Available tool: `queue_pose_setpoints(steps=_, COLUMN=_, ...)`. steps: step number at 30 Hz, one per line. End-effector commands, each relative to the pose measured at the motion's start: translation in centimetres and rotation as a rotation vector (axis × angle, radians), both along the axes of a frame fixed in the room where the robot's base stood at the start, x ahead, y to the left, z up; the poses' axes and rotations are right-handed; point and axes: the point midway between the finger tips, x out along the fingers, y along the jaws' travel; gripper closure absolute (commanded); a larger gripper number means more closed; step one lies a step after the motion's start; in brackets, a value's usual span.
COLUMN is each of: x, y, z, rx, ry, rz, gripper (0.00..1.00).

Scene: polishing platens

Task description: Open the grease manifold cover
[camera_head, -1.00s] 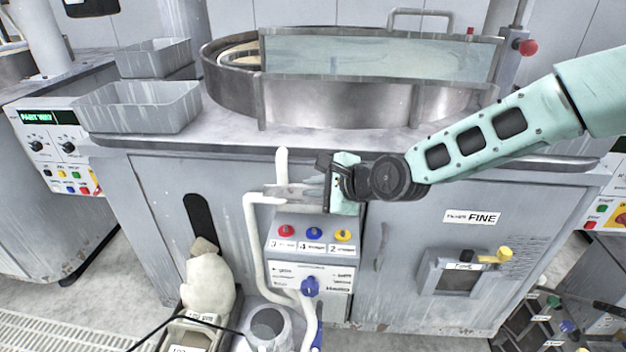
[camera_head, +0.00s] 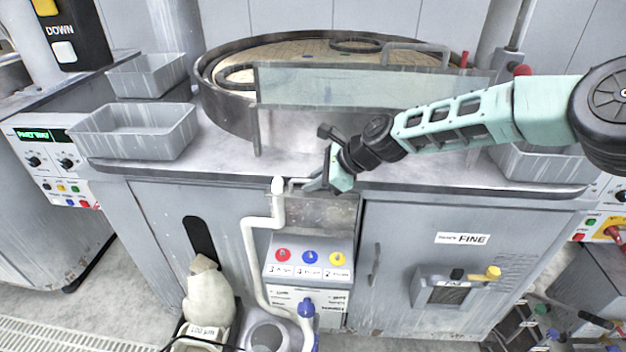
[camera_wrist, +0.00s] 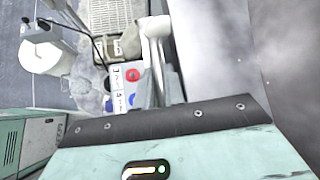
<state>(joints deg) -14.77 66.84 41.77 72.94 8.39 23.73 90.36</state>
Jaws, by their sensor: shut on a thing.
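The grease manifold is a grey box (camera_head: 308,272) on the cabinet front, with red, blue and yellow caps on its sloped face above numbered labels. Its cover (camera_head: 322,213) looks like the grey plate standing up behind the caps, against the cabinet. My gripper (camera_head: 310,185) is at the plate's upper edge, just below the worktop lip, and is shut on it; the exact contact is small and partly hidden.
A white pipe (camera_head: 252,265) runs up the manifold's left side, its upper end close to my fingers. The worktop edge (camera_head: 220,178) lies just above and behind. A blue valve knob (camera_head: 305,308) sits below. A stuffed pale sack (camera_head: 208,293) stands lower left.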

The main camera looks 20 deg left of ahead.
Motion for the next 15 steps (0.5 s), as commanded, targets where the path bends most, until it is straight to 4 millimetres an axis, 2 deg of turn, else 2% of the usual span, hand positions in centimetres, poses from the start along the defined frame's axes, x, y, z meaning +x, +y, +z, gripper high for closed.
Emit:
queue_pose_setpoints(steps=11, x=-0.03, y=-0.08, z=-0.26, rx=-0.004, ry=0.004, rz=0.001, gripper=1.00)
queue_pose_setpoints(steps=12, x=-0.03, y=-0.08, z=-0.26, rx=-0.004, ry=0.004, rz=0.001, gripper=0.78)
queue_pose_setpoints(steps=13, x=-0.03, y=-0.07, z=-0.25, rx=-0.004, ry=0.004, rz=0.001, gripper=0.70)
queue_pose_setpoints(steps=15, x=-0.01, y=-0.06, z=-0.22, rx=-0.004, ry=0.003, rz=0.001, gripper=0.68)
